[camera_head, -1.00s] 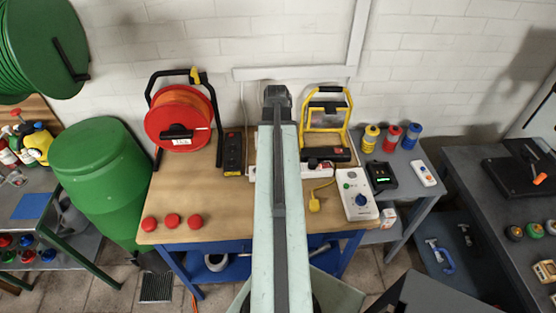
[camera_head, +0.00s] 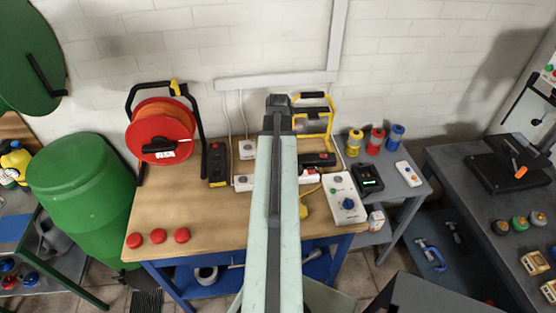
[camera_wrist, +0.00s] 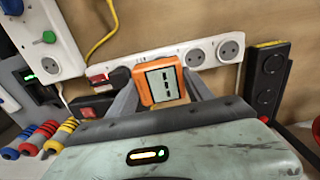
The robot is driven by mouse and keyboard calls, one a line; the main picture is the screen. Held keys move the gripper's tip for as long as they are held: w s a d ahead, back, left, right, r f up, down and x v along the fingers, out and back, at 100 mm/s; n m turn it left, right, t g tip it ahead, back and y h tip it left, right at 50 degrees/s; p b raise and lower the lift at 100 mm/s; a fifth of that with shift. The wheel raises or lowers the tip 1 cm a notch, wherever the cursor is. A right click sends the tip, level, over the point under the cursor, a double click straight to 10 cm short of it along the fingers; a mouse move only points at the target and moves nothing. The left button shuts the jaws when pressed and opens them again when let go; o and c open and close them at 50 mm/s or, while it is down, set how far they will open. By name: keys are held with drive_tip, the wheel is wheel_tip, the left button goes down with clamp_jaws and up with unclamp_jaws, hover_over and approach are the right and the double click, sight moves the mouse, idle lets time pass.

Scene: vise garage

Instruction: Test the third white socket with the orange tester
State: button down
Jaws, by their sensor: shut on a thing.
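My gripper (camera_wrist: 164,88) is shut on the orange tester (camera_wrist: 147,92), whose grey face carries dark marks. In the wrist view the tester is in front of the white socket strip (camera_wrist: 212,50) and hides part of it. I cannot tell whether it touches the strip. Two round sockets show to its right, and a black plug (camera_wrist: 120,78) sits to its left. In the head view the strip (camera_head: 243,183) lies on the wooden bench, its middle hidden by my arm. My gripper and the tester are hidden there.
A black socket strip (camera_head: 217,164) and red cable reel (camera_head: 160,130) stand left on the bench (camera_head: 190,200). A white box with a dial (camera_head: 345,199), a yellow-framed lamp (camera_head: 313,115) and a yellow cable are on the right.

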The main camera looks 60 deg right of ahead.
drive_tip(key=shift+f+b, duration=1.6)
drive_tip(key=shift+f, duration=0.4)
drive_tip(key=shift+f+b, duration=0.55)
drive_tip(key=shift+b, duration=0.05)
drive_tip(key=shift+c, duration=1.6)
unclamp_jaws()
wheel_tip(320, 180, up, 8)
drive_tip(key=p, duration=0.8)
drive_tip(key=shift+f, duration=0.1)
